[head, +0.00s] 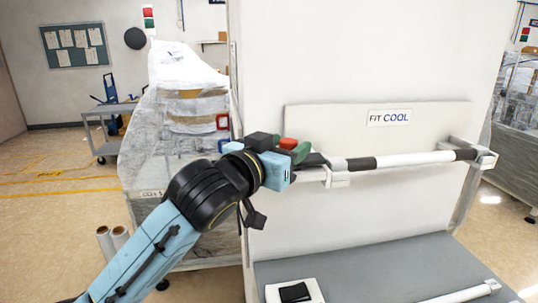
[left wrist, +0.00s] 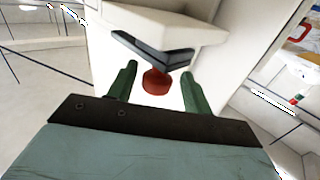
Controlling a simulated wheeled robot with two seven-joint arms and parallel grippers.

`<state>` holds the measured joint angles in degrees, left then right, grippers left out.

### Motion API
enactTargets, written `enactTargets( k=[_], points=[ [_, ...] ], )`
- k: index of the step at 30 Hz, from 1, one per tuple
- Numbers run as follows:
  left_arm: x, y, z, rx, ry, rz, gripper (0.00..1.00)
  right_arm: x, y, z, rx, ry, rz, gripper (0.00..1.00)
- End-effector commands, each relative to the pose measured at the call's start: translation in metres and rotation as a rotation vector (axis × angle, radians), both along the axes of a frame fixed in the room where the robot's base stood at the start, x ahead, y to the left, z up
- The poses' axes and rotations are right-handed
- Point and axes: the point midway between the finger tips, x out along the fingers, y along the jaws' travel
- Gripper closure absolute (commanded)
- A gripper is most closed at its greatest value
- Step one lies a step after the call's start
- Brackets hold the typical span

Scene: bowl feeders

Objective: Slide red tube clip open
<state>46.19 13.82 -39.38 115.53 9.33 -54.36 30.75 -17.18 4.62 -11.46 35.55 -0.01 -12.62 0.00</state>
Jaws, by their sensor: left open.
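The red tube clip (head: 289,143) shows as a small red piece at the left end of the tube fixture, partly hidden by my left gripper (head: 297,153). In the left wrist view the red clip (left wrist: 155,82) is a round red piece below a dark V-shaped part (left wrist: 152,52). My left gripper (left wrist: 158,80) is open, with one green finger on each side of the red clip. A white tube (head: 415,159) with dark bands runs to the right. My right gripper is not in view.
A white panel with a "FIT COOL" label (head: 389,118) stands behind the tube. White brackets (head: 337,179) hold the tube. Below is a grey shelf (head: 390,270) with a black-and-white pad (head: 294,292) and another white tube (head: 470,292). Wrapped equipment (head: 160,150) stands at left.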

Motion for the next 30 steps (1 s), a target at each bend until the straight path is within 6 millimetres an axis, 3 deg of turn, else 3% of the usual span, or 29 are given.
enactTargets(
  k=[18,24,30],
  points=[
    [-0.093,0.058,-0.001,0.002,-0.001,0.002,0.50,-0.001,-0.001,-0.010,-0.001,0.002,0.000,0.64],
    [-0.108,0.067,0.000,0.001,0.000,0.002,0.50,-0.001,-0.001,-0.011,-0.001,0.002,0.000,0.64],
    [-0.111,0.069,0.000,0.001,0.000,0.002,0.50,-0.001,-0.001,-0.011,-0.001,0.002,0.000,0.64]
  ],
)
